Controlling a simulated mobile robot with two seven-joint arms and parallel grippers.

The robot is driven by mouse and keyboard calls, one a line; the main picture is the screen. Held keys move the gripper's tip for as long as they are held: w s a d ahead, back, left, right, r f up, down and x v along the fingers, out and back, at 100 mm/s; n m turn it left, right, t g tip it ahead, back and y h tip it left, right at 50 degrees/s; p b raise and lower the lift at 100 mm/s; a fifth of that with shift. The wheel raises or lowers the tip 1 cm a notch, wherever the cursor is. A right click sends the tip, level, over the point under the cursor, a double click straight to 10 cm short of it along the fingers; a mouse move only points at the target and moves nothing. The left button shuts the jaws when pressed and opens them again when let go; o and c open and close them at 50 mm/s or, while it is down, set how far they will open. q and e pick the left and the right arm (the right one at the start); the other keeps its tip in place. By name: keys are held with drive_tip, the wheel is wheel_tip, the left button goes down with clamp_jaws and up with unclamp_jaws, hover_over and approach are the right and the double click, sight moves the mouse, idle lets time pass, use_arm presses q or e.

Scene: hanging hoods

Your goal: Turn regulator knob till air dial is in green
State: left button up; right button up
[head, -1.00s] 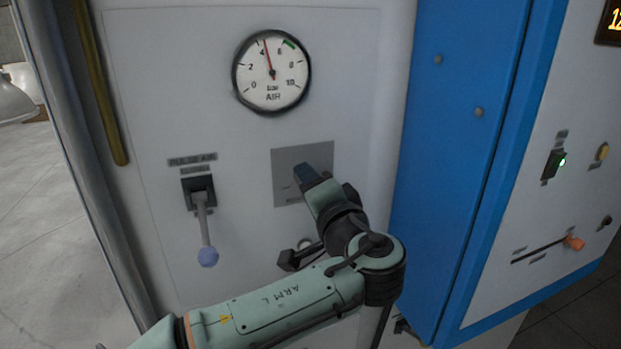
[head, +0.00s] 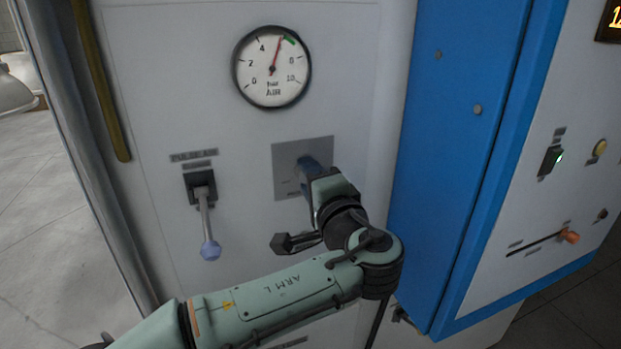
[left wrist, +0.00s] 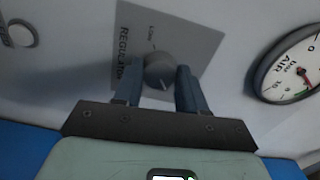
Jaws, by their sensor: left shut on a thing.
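The round white air dial (head: 271,67) is on the panel at the upper middle of the head view. Its red needle points up and slightly right, at or very near the left end of the green band, between 4 and 6. The dial also shows at the right edge of the left wrist view (left wrist: 289,66). The dark regulator knob (left wrist: 158,71) sits on a grey plate (head: 288,154) below the dial. My left gripper (left wrist: 158,76) is shut on the knob, one blue finger on each side. In the head view my left gripper (head: 314,166) hides the knob.
A pulse-air lever (head: 205,222) with a blue ball end hangs left of the plate. A blue door (head: 465,130) stands to the right. Beyond it are a slider with an orange knob (head: 569,236) and a dark switch (head: 551,161).

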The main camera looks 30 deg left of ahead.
use_arm(q)
drive_tip(key=o, duration=1.1)
drive_tip(key=shift+c, duration=0.2)
drive_tip(key=b+v, duration=0.1)
drive_tip(key=v, duration=1.2)
drive_tip(key=shift+d+b, duration=0.2)
drive_tip(key=shift+b, duration=0.1)
drive_tip(key=shift+s, duration=0.1)
